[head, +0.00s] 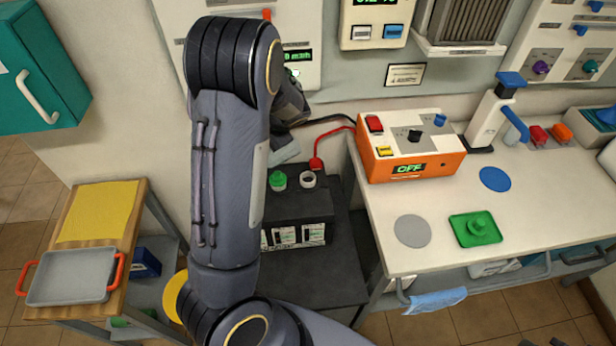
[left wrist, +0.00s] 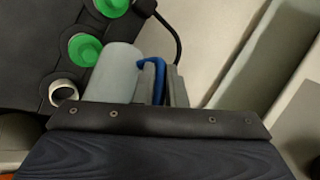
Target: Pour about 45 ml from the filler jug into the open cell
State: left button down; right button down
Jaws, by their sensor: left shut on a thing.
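The filler jug (left wrist: 115,72) is a pale grey cylinder with a blue handle (left wrist: 152,66) in the left wrist view. My left gripper (left wrist: 163,82) is shut on that handle. In the head view my left arm hides the gripper, and only a pale part of the jug (head: 284,151) shows beside it, near the back of the battery. The dark battery (head: 297,205) has an open cell with a white rim (head: 308,179). A green cap (head: 278,180) sits left of it. The open cell (left wrist: 62,92) lies left of the jug in the left wrist view. Liquid is not visible.
A red cable clamp (head: 316,163) is at the battery's back. Right of it, a white bench (head: 390,235) carries an orange charger (head: 410,150) reading OFF. A grey tray (head: 70,278) with red handles sits on a wooden cart at left.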

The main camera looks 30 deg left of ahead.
pick_arm(q)
jog(key=shift+a+r, duration=0.1)
jog(key=shift+s+a+t+h+p, duration=0.2)
jog(key=shift+a+t+h+p, duration=0.15)
jog(key=shift+h+p, duration=0.2)
jog(key=shift+s+a+h, duration=0.15)
jog(key=shift+a+h, duration=0.1)
jog(key=shift+s+a+f+n+t+h+b, duration=0.25)
jog(key=shift+a+f+t+h+b, duration=0.3)
jog(key=shift+h, duration=0.5)
jog(key=shift+s+a+f+n+t+h+b, duration=0.2)
jog(key=shift+a+f+t+h+b, duration=0.15)
jog(key=shift+a+f+h, duration=0.55)
jog(key=shift+s+a+f+n+t+h+b, duration=0.2)
jog(key=shift+a+f+t+h+b, duration=0.3)
jog(key=shift+h, duration=0.65)
jog(key=shift+r+p, duration=1.25)
jog(key=shift+r, duration=1.25)
jog(key=shift+w, duration=0.1)
